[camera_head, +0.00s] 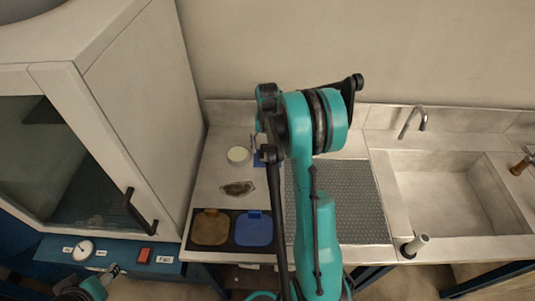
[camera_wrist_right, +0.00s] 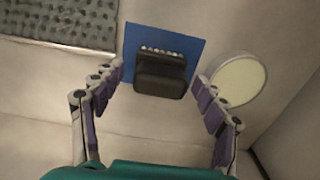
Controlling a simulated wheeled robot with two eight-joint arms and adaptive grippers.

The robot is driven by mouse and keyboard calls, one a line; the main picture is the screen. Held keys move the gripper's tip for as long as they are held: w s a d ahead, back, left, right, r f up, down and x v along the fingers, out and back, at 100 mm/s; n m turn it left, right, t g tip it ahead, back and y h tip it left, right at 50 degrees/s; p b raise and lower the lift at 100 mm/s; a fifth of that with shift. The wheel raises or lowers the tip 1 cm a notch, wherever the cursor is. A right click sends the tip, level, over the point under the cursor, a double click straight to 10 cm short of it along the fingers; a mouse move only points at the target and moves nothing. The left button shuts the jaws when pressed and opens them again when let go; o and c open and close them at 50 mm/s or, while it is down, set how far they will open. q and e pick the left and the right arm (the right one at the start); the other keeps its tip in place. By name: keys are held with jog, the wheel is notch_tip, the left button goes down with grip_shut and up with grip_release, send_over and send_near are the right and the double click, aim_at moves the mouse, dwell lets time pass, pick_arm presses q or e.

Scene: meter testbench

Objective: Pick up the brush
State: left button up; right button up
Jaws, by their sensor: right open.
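The brush (camera_wrist_right: 160,75) shows in the right wrist view as a dark block with a row of pale tufts along its far edge. It lies over a blue square (camera_wrist_right: 190,45) on the counter. My right gripper (camera_wrist_right: 157,74) is open, with one fingertip on each side of the brush and visible gaps between them. I cannot tell how far above the brush the fingertips are. In the head view my right arm hides most of this spot; a bit of the blue square (camera_head: 258,161) shows.
A pale round disc (camera_wrist_right: 238,80) lies close beside the right-hand finger. A dark brown patch (camera_head: 237,188), a tan pad (camera_head: 210,228) and a blue pad (camera_head: 253,230) are nearer the front. A grey textured mat (camera_head: 360,205) and a sink (camera_head: 450,195) are to the right, a cabinet (camera_head: 140,90) left.

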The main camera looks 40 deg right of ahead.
aim_at(269, 145)
jog(key=shift+r, duration=0.1)
jog(key=c, duration=1.3)
jog(key=shift+r, duration=0.1)
jog(key=r, duration=0.1)
jog(key=r+p, duration=0.1)
jog(key=r, duration=0.2)
jog(key=shift+d+r, duration=0.25)
jog(key=d+r, duration=0.2)
jog(key=d, duration=0.1)
jog(key=s+d+r+p, duration=0.1)
jog(key=d+r, duration=0.1)
jog(key=d, duration=0.2)
jog(key=d+r+p, duration=0.1)
jog(key=d+r, duration=0.1)
jog(key=d, duration=0.2)
jog(key=shift+s+r, duration=0.15)
jog(key=shift+s, duration=0.15)
